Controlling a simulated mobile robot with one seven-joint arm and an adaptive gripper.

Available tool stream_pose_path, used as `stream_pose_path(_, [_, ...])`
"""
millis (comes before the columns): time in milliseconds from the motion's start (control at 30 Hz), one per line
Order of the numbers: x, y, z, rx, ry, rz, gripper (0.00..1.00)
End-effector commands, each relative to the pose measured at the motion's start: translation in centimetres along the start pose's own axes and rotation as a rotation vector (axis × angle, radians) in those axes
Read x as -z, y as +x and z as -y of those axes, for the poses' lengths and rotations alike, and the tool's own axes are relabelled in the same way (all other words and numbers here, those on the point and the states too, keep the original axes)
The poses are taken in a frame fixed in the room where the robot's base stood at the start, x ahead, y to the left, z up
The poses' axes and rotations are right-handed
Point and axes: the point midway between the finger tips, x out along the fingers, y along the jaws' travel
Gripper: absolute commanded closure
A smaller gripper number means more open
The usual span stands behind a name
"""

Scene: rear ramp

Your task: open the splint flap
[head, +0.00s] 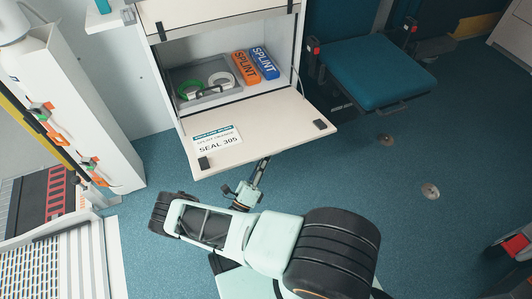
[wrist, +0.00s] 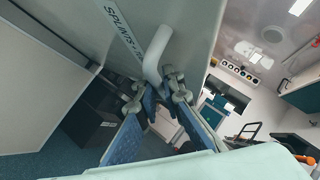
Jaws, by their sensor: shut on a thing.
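The splint flap (head: 262,128) is hinged down at its lower edge and hangs open, its inner face up with a "SEAL 305" label. In the wrist view the flap's outer face (wrist: 75,25) carries a "SPLINTS" label and a pale bent handle (wrist: 155,50). My gripper (wrist: 157,98) is shut on the handle, one finger on each side. In the head view the flap hides the handle and my fingertips; part of my gripper shows just below the flap's front edge.
The open compartment holds a grey tray (head: 209,96) with green and white coils, an orange splint pack (head: 245,68) and a blue splint pack (head: 263,63). A teal seat (head: 370,70) stands to the right. A white unit with orange clips (head: 80,110) is at left.

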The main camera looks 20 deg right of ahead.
Motion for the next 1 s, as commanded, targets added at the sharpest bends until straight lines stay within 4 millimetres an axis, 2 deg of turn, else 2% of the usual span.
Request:
stream_pose_path(333, [-0.4,0.1,-0.2,-0.002,0.01,0.008,1.0])
stream_pose_path(367, [-0.5,0.1,-0.2,-0.002,0.01,0.008,0.9])
stream_pose_path(500, [-0.4,0.1,-0.1,-0.001,0.008,0.006,0.75])
stream_pose_path(833, [-0.3,0.1,0.1,0.001,0.004,0.005,0.75])
stream_pose_path(1000, [-0.9,0.6,0.9,0.003,0.004,0.006,0.75])
